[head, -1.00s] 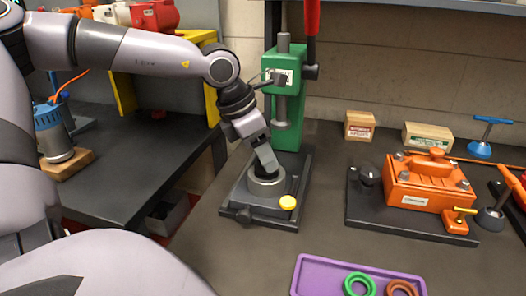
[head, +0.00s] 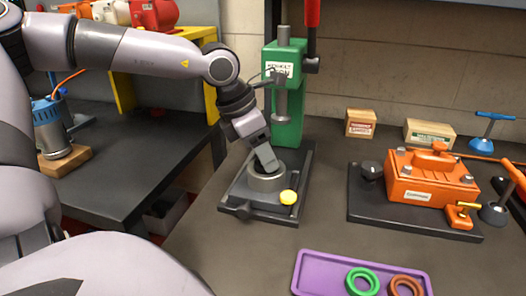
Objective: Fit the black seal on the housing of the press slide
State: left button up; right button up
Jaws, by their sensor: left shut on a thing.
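The green press (head: 289,95) stands on the bench with its ram above a dark slide base (head: 237,196). A grey round housing (head: 267,181) sits on the slide, with a yellow knob (head: 288,197) beside it. My left gripper (head: 268,166) points down at the top of the housing and is shut. The black seal cannot be made out; the fingers and the housing's rim hide what is between them. I cannot tell whether the seal touches the housing. My right gripper is not in view.
A purple tray (head: 318,285) at the front holds a green ring (head: 362,281) and a brown ring (head: 406,285). An orange housing (head: 431,179) on a black plate stands to the right. Two small boxes stand at the back. The bench between slide and plate is clear.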

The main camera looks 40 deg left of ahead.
pick_arm(q)
jog(key=o, duration=1.1)
jog(key=shift+r+p, duration=1.65)
jog(key=shift+r, duration=1.3)
jog(key=v, duration=0.7)
